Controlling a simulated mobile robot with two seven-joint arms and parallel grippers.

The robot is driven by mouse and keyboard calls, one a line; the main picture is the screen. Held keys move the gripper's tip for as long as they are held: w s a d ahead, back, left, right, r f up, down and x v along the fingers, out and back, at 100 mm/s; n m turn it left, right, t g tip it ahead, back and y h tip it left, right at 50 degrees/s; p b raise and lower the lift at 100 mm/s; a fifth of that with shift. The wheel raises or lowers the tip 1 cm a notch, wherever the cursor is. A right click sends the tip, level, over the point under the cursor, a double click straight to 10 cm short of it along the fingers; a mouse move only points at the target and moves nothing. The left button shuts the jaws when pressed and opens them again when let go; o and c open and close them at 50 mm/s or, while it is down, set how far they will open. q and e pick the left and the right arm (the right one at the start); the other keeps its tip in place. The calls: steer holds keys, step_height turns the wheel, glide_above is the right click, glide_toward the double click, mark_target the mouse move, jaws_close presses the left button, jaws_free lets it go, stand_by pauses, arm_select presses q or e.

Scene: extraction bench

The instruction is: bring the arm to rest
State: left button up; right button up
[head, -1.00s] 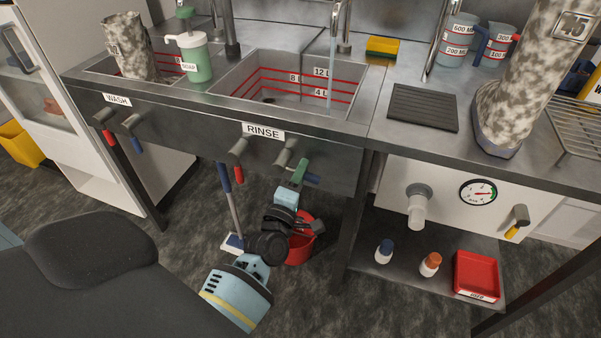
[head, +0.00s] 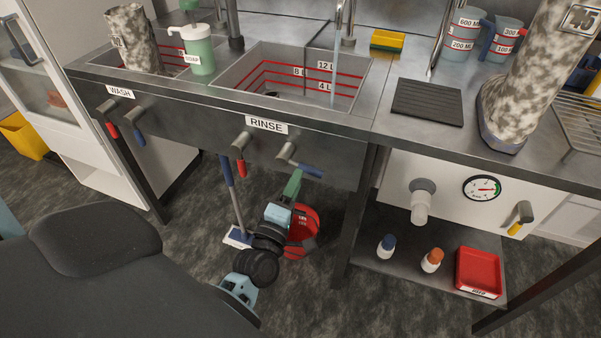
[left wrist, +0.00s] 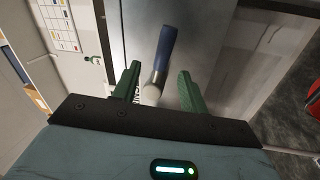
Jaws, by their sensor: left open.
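My left gripper (head: 294,184) is low in front of the rinse sink's front panel, with its green fingers pointing up. It is just below the blue-handled rinse lever (head: 305,170), and appears apart from it. In the left wrist view the green fingers (left wrist: 159,78) stand apart with nothing gripped. A blue-handled lever (left wrist: 165,50) shows beyond and between them. My left arm reaches in from the bottom of the head view. My right gripper is not in view.
A red container (head: 303,232) stands on the floor behind my left arm, partly hidden. A broom (head: 237,205) is left of it. A red-handled lever (head: 241,158) is nearby. The lower shelf (head: 400,270) holds two bottles and a red tray (head: 478,270). Water appears to run into the rinse sink (head: 285,62).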

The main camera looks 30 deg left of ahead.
arm_select(q)
steer(key=shift+v, duration=1.05)
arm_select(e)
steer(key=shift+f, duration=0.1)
